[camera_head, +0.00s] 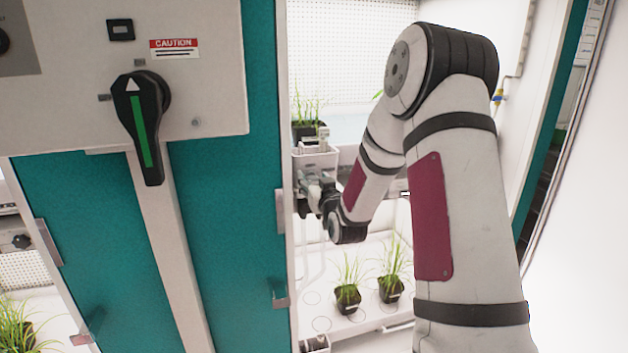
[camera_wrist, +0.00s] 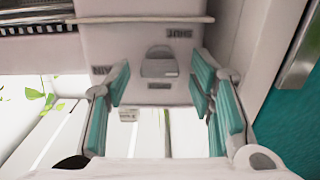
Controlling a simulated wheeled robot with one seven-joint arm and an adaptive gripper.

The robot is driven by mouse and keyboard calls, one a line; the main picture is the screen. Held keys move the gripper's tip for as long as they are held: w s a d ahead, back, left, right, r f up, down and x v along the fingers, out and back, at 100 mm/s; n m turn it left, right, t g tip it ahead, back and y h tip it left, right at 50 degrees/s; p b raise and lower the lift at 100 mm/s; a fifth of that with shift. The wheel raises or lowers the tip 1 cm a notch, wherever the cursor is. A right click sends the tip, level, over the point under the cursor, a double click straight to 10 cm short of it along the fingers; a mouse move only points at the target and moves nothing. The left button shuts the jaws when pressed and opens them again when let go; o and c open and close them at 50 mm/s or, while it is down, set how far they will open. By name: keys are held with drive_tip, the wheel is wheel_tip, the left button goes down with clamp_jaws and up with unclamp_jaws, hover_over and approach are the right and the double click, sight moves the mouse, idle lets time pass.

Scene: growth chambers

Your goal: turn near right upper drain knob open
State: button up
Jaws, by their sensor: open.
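In the wrist view a grey drain knob (camera_wrist: 158,66) sits on a pale panel, with small labels around it; the upper one appears to read "SHUT" upside down. My gripper (camera_wrist: 161,78) has its two teal-padded fingers spread, one on each side of the knob in the picture. Gaps show on both sides, and I see no contact. In the head view my gripper (camera_head: 312,190) is inside the right-hand chamber, just below a white box with a potted plant behind it. The knob cannot be made out there.
A teal door (camera_head: 225,220) and a panel with a black-and-green switch handle (camera_head: 143,125) stand left of the opening. Potted seedlings (camera_head: 347,297) stand on the lower shelf (camera_head: 350,322). A yellow-and-blue valve (camera_head: 497,97) is on the right wall.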

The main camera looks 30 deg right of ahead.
drive_tip(key=shift+w, duration=0.2)
drive_tip(key=c, duration=1.2)
drive_tip(key=shift+o, duration=0.2)
